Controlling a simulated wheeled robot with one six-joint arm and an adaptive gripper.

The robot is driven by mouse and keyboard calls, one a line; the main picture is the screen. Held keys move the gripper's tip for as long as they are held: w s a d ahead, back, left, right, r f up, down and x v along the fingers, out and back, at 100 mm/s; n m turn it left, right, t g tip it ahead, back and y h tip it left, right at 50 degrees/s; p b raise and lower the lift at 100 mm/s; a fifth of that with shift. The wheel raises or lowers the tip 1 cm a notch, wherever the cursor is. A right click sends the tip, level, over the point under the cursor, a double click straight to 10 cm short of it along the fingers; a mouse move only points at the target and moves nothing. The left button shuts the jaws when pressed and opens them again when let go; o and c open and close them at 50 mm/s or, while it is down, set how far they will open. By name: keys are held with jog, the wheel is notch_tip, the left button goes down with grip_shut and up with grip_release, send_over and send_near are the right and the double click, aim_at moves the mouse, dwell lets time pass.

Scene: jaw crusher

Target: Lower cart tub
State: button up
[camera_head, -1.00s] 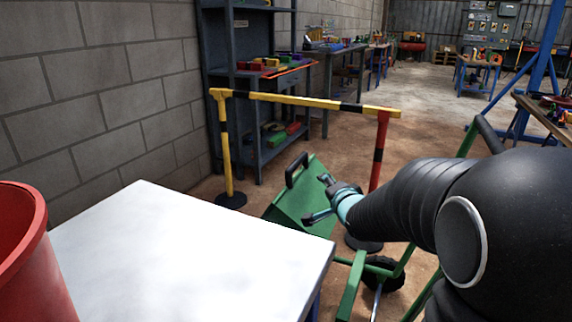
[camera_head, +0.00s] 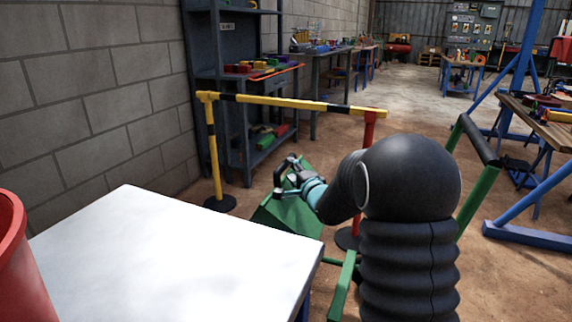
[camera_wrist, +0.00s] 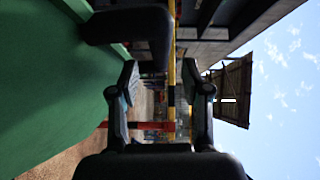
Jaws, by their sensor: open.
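The green cart tub (camera_head: 290,214) stands tilted behind the white table in the head view. It has a black handle (camera_head: 278,176) at its upper edge. My gripper (camera_head: 286,172) is at this handle, partly covering it. In the wrist view the tub's green side (camera_wrist: 45,85) fills the left, and the black handle (camera_wrist: 130,27) reaches in from the upper left. My gripper (camera_wrist: 160,75) is open there, with the handle's bent end between or just beyond the fingertips. I cannot tell whether they touch.
A white table (camera_head: 170,255) with a red bucket (camera_head: 15,260) fills the lower left. A yellow-black barrier (camera_head: 290,103) stands behind the tub, near the shelf (camera_head: 225,90). The cart's push bar (camera_head: 478,140) rises at right. A wooden workbench (camera_head: 540,120) is farther right.

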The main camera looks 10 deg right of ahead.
aim_at(288, 165)
jog(key=shift+x, duration=2.6)
grip_shut()
